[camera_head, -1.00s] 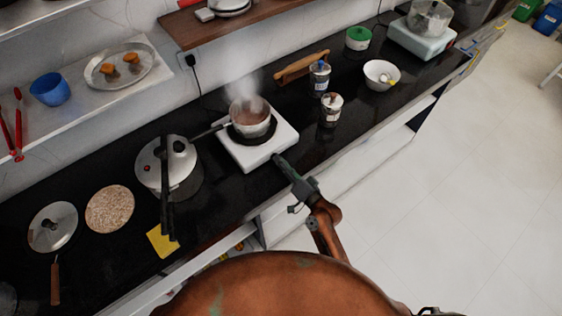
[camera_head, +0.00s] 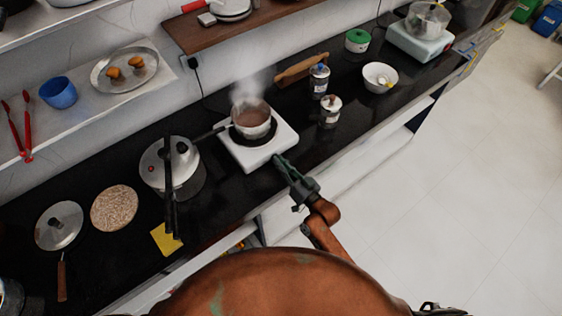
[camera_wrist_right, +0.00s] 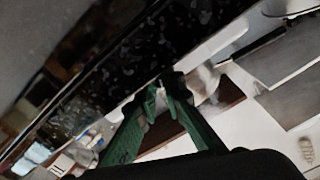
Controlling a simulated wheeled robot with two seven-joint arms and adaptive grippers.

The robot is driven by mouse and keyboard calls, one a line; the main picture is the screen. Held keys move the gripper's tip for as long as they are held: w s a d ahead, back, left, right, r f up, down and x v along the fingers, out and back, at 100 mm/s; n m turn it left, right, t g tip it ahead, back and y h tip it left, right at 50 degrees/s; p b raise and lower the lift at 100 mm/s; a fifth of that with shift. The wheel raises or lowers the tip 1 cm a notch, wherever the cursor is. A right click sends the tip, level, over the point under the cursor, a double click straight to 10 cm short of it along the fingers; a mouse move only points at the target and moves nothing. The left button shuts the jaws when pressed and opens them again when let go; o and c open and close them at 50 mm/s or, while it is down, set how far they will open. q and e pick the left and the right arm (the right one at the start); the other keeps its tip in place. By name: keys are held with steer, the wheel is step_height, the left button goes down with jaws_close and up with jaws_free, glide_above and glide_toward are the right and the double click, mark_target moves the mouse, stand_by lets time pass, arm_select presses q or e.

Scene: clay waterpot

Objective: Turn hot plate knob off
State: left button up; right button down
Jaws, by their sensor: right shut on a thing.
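A white hot plate (camera_head: 233,150) stands on the black counter, with a steaming pot (camera_head: 252,119) of brown liquid on its dark burner. My right gripper (camera_head: 279,162) is at the front right edge of the hot plate. Its green fingers are shut on the knob, which they hide in the head view. In the right wrist view the fingers (camera_wrist_right: 160,103) come close together at their tips against the dark blurred scene, and the knob cannot be made out clearly. My left gripper is not in view.
A lidded pressure cooker (camera_head: 186,185) with long black handles stands left of the hot plate. Two jars (camera_head: 330,112) and a white bowl (camera_head: 380,77) are to the right. A yellow cloth (camera_head: 166,240) lies near the counter's front edge.

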steer(key=shift+s+f+n+p, duration=0.1)
steer(key=shift+n+p, duration=0.75)
steer(key=shift+n, duration=1.35)
steer(key=c, duration=2.3)
jaws_free()
steer(key=v, duration=1.2)
